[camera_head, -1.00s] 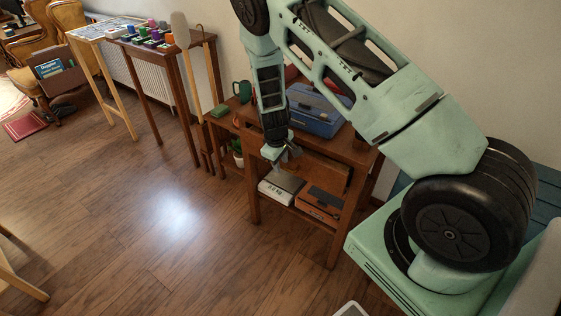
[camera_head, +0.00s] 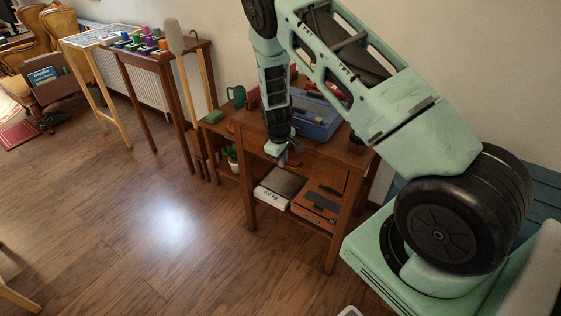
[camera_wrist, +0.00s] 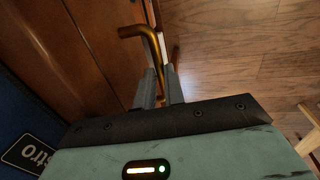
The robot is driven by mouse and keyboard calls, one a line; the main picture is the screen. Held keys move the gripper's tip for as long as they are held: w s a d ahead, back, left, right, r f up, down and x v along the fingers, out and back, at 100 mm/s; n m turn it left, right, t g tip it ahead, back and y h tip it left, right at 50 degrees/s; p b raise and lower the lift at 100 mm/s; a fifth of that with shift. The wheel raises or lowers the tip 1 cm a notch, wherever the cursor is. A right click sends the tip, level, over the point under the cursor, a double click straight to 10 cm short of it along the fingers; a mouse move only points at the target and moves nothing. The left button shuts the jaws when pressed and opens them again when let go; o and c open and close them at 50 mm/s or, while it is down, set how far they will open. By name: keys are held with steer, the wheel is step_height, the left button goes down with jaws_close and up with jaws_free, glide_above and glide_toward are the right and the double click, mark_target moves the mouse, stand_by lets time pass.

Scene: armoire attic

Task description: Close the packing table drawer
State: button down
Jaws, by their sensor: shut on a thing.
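The packing table (camera_head: 334,222) is a brown wooden table in the middle of the head view. Its drawer front (camera_head: 320,172) shows below the top, partly hidden by my arm; how far it stands open is hard to tell. My gripper (camera_head: 284,158) is at the front of the table, pointing down, above the lower shelf. In the wrist view a bent brass handle (camera_wrist: 146,36) runs between the fingers of my gripper (camera_wrist: 159,85), beside brown wood. The gripper is shut on this handle.
A blue toolbox (camera_head: 320,121) stands on the table top. A scale (camera_head: 279,187) and an orange-brown box (camera_head: 318,202) sit on the lower shelf. A potted plant (camera_head: 232,153) and a side table lie left. Wooden floor (camera_head: 130,230) is clear at left.

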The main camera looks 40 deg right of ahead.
steer(key=shift+w+d, duration=0.1)
steer(key=shift+d, duration=0.2)
steer(key=c, duration=1.5)
jaws_free()
steer(key=shift+r, duration=0.1)
steer(key=a+r, duration=0.1)
steer(key=r, duration=0.4)
steer(key=a+r, duration=0.1)
steer(key=r, duration=0.5)
steer(key=s+a+r, duration=0.1)
steer(key=r, duration=0.5)
steer(key=shift+s, duration=0.1)
